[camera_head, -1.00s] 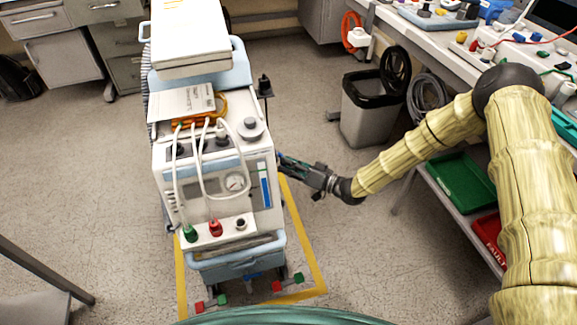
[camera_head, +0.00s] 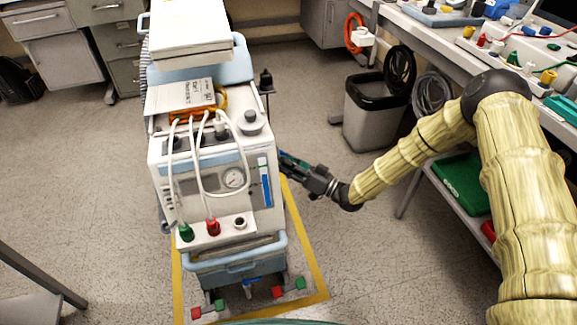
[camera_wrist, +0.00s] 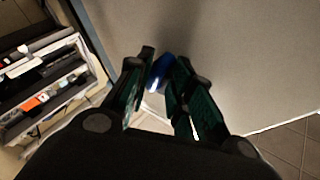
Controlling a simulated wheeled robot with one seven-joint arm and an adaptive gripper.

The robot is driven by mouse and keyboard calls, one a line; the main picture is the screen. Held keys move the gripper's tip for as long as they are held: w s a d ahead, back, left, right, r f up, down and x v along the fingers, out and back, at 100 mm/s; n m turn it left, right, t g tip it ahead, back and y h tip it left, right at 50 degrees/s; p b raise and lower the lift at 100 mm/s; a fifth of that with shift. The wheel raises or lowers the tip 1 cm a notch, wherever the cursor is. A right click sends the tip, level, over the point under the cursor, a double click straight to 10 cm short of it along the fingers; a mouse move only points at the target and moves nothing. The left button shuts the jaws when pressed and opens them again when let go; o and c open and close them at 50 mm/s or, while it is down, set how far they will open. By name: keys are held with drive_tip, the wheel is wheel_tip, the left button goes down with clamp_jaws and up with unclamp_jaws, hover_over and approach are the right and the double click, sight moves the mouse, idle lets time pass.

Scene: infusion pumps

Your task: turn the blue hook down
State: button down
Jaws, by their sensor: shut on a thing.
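The blue hook (camera_wrist: 158,72) shows in the wrist view as a short blue piece between my fingertips, against a plain grey side panel. My gripper (camera_wrist: 159,70) is shut on it, with one dark finger on each side. Most of the hook is hidden by the fingers, and its angle is hard to tell. In the head view my gripper (camera_head: 283,157) reaches the right side of the white medical machine (camera_head: 222,185).
The machine stands on a yellow-taped floor area (camera_head: 313,262) with red and green pedals at its base.

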drive_tip(key=c, duration=1.5)
unclamp_jaws()
drive_tip(key=shift+w+d+f, duration=0.1)
drive_tip(key=shift+w+d, duration=0.2)
drive_tip(key=shift+o, duration=0.2)
drive_tip(key=shift+s, duration=0.15)
drive_tip(key=v, duration=1.1)
drive_tip(key=shift+d, duration=0.35)
drive_tip(key=shift+s+f, duration=0.1)
drive_tip(key=shift+s, duration=0.05)
